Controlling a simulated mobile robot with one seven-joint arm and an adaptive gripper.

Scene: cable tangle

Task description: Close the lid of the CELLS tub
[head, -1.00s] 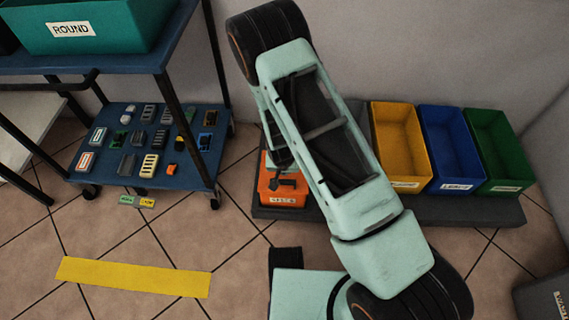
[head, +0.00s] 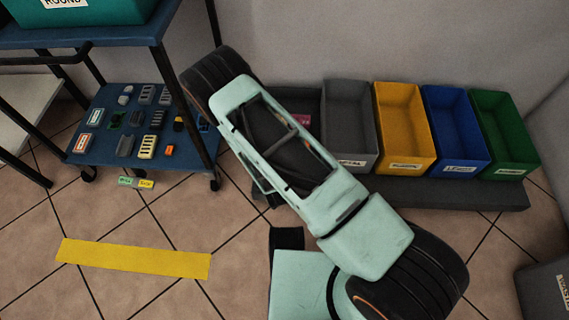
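I cannot make out the CELLS tub or its lid now. My own arm crosses the middle of the head view and covers part of the row of tubs. An orange tub with a white label showed beside the arm a second ago, but its place is now behind the arm. I cannot read that label clearly. My gripper does not show; only arm links are in view.
Grey (head: 349,100), yellow (head: 404,125), blue (head: 455,125) and green (head: 503,130) open tubs stand on a low dark platform (head: 470,194) by the wall. A blue cart (head: 90,150) holds several small parts. A yellow floor strip (head: 133,259) lies at left.

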